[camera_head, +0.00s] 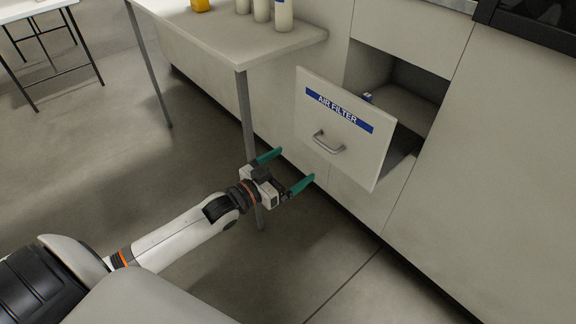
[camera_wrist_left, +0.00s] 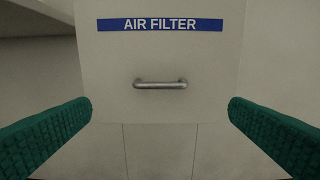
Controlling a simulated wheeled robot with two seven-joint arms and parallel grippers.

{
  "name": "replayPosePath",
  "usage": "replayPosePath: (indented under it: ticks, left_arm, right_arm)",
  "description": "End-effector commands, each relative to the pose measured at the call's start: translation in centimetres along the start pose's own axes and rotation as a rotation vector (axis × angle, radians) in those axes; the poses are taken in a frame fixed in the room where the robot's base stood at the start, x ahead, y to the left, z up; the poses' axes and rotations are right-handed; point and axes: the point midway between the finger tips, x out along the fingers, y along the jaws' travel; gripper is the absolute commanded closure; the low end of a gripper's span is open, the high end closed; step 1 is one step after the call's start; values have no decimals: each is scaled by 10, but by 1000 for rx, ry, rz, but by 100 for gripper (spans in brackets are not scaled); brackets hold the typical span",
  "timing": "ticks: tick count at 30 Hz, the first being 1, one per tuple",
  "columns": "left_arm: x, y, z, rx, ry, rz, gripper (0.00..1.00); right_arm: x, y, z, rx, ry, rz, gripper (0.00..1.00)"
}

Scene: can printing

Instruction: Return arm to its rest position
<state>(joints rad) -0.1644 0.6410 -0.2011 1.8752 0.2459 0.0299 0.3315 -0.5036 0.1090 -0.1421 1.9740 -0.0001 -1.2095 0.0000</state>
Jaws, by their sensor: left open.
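My left gripper (camera_head: 291,169) has green fingers spread wide and holds nothing. It is in front of and a little below an open drawer front (camera_head: 352,117) labelled AIR FILTER. The drawer's metal handle (camera_head: 327,143) is apart from the fingers. In the left wrist view the handle (camera_wrist_left: 160,85) lies centred beyond the two fingers, which show at the left and right edges. The drawer is pulled out from the cabinet, and a small blue and white item (camera_head: 368,97) shows inside it. My right gripper is not in view.
A table (camera_head: 235,45) with several white bottles (camera_head: 283,14) and a yellow object (camera_head: 200,5) stands behind my left arm, its leg (camera_head: 246,125) close to the gripper. Cabinet fronts (camera_head: 480,170) run along the right. The floor (camera_head: 330,260) in front is clear.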

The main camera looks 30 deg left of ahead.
Motion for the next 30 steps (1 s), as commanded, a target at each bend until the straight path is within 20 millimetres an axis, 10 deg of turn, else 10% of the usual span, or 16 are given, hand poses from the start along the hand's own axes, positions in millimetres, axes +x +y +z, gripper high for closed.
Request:
replayPosePath:
  ticks: [14, 24, 30]
  left_arm:
    - [-2, -4, -14, -5, 47, 18, 0]
    - [-86, -64, -172, -34, 723, 173, 0]
    - [-145, -100, -217, -58, 1030, 185, 0]
  right_arm:
    - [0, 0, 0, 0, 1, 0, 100]
    - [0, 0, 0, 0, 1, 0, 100]
    - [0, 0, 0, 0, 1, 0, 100]
